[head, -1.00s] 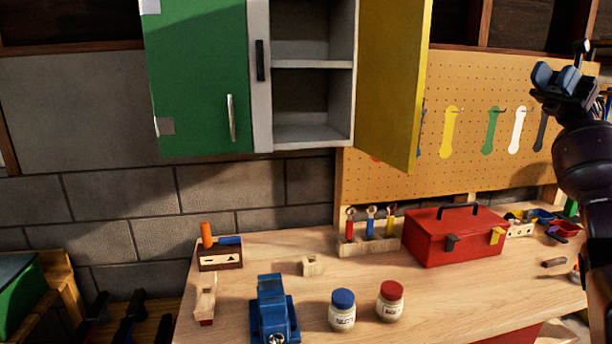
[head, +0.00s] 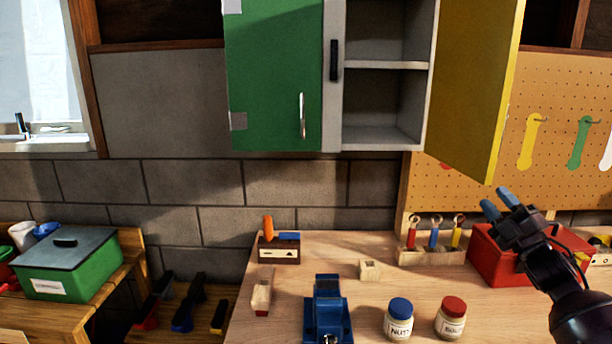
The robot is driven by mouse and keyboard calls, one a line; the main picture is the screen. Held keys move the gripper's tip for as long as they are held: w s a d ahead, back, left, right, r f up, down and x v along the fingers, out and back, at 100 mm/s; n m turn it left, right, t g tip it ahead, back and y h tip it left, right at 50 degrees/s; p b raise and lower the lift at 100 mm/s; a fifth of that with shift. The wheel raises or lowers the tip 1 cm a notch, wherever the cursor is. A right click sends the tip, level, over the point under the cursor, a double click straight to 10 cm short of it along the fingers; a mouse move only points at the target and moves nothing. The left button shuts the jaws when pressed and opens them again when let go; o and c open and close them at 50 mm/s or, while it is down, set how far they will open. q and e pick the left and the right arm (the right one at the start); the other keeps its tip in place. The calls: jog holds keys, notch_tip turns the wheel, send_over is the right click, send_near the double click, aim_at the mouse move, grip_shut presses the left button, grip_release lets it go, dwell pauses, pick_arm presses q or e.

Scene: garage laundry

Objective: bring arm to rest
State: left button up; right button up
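My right gripper (head: 501,203) is at the right of the head view, in front of the red toolbox and above the workbench. Its two blue-grey fingertips stand apart with nothing visible between them, so it is open and empty. My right arm comes in from the lower right corner and hides part of the toolbox. My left gripper is not in view.
The workbench (head: 390,285) holds a blue vise (head: 328,312), a blue-lidded jar (head: 399,320), a red-lidded jar (head: 450,320) and a red toolbox (head: 487,262). Above hangs a cabinet with a closed green door (head: 272,80) and an open yellow door (head: 470,90) jutting out. A green box (head: 70,268) is at left.

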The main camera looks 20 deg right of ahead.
jog(key=s+a+f+m+g+h, duration=0.4)
jog(key=a+f+m+g, duration=0.15)
jog(key=f, duration=0.65)
jog(key=s+a+f+m+g+h, duration=0.4)
jog(key=a+f+m, duration=0.3)
jog(key=f, duration=0.4)
jog(key=s+a+f+m+g+y, duration=0.2)
jog(key=s+a+f+g, duration=0.3)
jog(key=s+a, duration=0.45)
jog(key=s+a+f+m+g+y, duration=0.25)
jog(key=s+a+g, duration=0.45)
jog(key=s, duration=0.4)
jog(key=w+f+t+b, duration=0.3)
jog(key=f+t+b, duration=0.1)
jog(key=f, duration=0.6)
jog(key=w+f+t+b, duration=0.3)
jog(key=f+b, duration=0.3)
jog(key=f, duration=0.5)
jog(key=shift+w+a+t, duration=0.35)
jog(key=shift+w+t, duration=0.05)
jog(key=shift+t, duration=0.25)
jog(key=shift+r, duration=0.1)
